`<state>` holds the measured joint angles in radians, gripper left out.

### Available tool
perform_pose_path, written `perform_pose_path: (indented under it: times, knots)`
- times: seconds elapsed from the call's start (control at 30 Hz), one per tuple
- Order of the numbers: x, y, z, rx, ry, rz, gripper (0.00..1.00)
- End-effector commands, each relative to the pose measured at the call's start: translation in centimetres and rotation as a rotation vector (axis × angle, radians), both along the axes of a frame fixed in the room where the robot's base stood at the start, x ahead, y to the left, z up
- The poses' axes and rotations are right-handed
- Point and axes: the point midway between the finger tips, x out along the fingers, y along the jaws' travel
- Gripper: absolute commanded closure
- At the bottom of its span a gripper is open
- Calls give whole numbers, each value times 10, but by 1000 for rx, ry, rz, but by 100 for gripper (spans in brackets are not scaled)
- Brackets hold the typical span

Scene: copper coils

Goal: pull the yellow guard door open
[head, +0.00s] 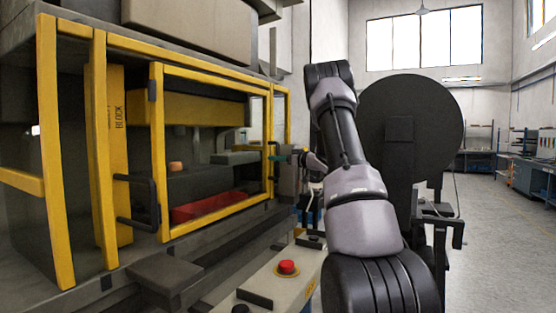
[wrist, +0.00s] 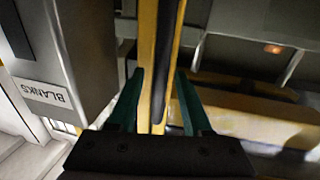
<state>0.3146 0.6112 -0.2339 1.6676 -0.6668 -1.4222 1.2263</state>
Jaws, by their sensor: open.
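The yellow guard door (head: 205,225) is a yellow frame with a see-through pane on the machine at left in the head view. It looks closed. A black handle (head: 272,165) stands at its right edge, and a larger black handle (head: 155,205) is at its left. My gripper (head: 292,157) is just right of the right handle, with its greenish fingertips pointing at it. In the wrist view my gripper (wrist: 160,75) is open, its two fingers on either side of a yellow bar and a dark strip beside it. I cannot tell whether either finger touches them.
Behind the pane are a red tray (head: 208,207) and a small orange part (head: 175,166). A panel with a red button (head: 287,267) lies below my arm. A large dark disc (head: 435,110) stands right of my arm. A grey box labelled BLANKS (wrist: 70,50) is close by my gripper.

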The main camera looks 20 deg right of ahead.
Motion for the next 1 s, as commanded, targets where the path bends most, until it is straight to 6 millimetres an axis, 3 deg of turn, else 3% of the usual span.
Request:
perform_pose_path:
  times: [0.03,0.17,1.0]
  knots:
    - [0,0,0,0,0,0,50]
    - [0,0,0,0,0,0,100]
    - [0,0,0,0,0,0,100]
